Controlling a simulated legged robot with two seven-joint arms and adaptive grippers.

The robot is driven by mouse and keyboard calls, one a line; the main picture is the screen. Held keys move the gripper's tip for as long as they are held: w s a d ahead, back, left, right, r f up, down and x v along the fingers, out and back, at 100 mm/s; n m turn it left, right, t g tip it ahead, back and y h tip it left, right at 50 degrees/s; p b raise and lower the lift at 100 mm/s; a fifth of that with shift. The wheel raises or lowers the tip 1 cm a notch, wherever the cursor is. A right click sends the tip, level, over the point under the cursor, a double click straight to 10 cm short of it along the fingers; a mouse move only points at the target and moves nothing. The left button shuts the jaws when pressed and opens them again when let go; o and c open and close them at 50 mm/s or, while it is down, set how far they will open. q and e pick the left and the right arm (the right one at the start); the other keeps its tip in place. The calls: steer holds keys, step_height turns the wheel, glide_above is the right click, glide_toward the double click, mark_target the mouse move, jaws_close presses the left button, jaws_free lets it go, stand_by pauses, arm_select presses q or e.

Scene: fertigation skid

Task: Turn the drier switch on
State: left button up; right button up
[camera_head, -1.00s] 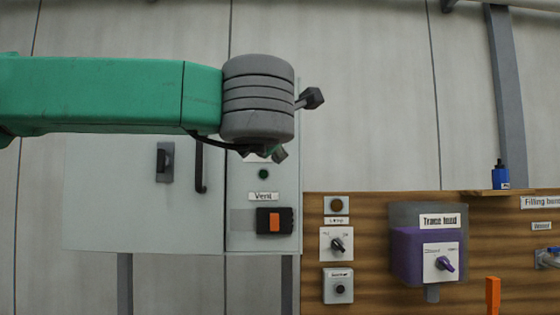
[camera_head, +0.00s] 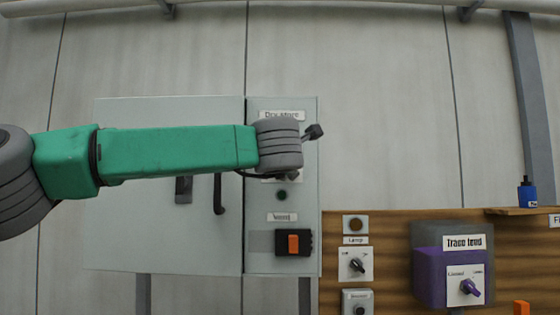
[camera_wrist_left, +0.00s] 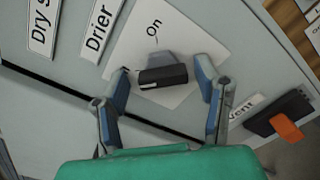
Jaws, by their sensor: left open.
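The drier switch (camera_wrist_left: 163,76) is a dark bar-shaped knob with a small white mark at one end, on a white plate (camera_wrist_left: 188,38) lettered "On". The label "Drier" (camera_wrist_left: 98,25) is beside the plate. My left gripper (camera_wrist_left: 163,70) is open, with one finger on each side of the knob; I cannot tell whether either finger touches it. My right gripper is not in view.
Below is the "Vent" switch (camera_head: 293,243), with an orange rocker in a black housing. The cabinet door (camera_head: 130,230) has a dark handle (camera_head: 219,195).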

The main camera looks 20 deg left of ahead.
arm_select(q)
steer(key=shift+w+d, duration=0.1)
steer(key=shift+d, duration=0.45)
steer(key=c, duration=1.2)
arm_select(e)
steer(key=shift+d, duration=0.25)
